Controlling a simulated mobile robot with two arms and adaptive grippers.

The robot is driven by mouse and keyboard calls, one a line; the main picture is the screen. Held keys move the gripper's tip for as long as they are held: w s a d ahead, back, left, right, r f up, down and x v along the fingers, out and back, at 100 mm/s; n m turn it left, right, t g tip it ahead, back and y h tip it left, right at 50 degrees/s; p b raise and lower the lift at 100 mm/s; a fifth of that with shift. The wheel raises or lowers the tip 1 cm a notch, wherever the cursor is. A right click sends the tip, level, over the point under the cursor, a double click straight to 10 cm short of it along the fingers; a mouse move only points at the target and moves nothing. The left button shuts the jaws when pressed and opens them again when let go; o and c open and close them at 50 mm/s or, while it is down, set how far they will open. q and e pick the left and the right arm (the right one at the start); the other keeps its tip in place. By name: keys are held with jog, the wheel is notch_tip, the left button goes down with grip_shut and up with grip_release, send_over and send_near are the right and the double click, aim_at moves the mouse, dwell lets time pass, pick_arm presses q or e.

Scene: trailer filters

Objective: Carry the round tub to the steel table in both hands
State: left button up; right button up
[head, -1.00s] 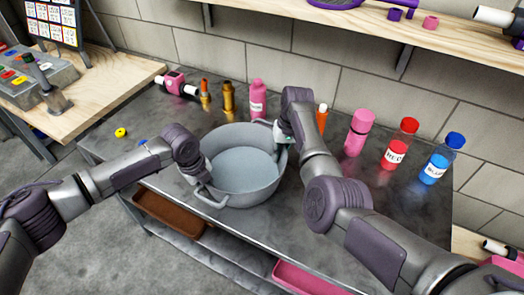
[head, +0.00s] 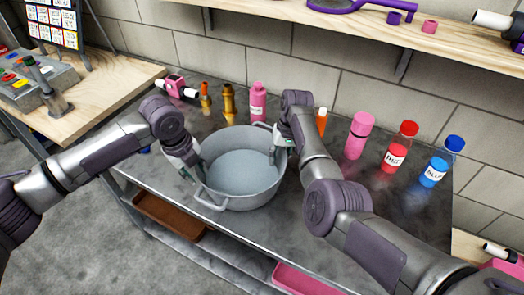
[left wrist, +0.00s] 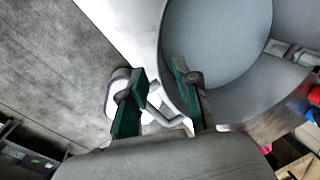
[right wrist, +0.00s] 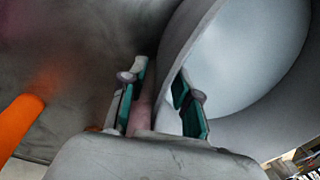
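The round grey tub (head: 262,190) stands upright on the steel table (head: 330,235). Its near-left handle (head: 211,202) sticks out toward the front. My left gripper (head: 189,172) is open at the tub's left side. In the left wrist view, the handle (left wrist: 168,119) shows between and beyond its parted fingers (left wrist: 158,90). My right gripper (head: 274,145) is open at the tub's far-right rim, with one finger on the inner side. In the right wrist view, the tub's edge lies between the parted fingers (right wrist: 160,95); whether they touch it I cannot tell.
Behind the tub stand a pink bottle (head: 257,103) and brown bottles (head: 229,104). To the right are a pink flask (head: 358,135), a red bottle (head: 394,157) and a blue bottle (head: 433,172). An orange bottle (head: 321,121) is close to my right wrist. A wooden bench (head: 75,105) is at left.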

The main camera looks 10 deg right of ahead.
jog(key=shift+r, duration=0.1)
pick_arm(q)
jog(key=shift+s+a+r, duration=0.1)
jog(key=shift+a+r, duration=0.1)
jog(key=shift+r, duration=1)
pick_arm(e)
notch_tip(320, 180, up, 12)
jog(key=d, duration=0.2)
jog(key=shift+f, duration=0.2)
pick_arm(q)
jog(key=shift+r, duration=0.1)
pick_arm(e)
jog(key=shift+r, duration=0.1)
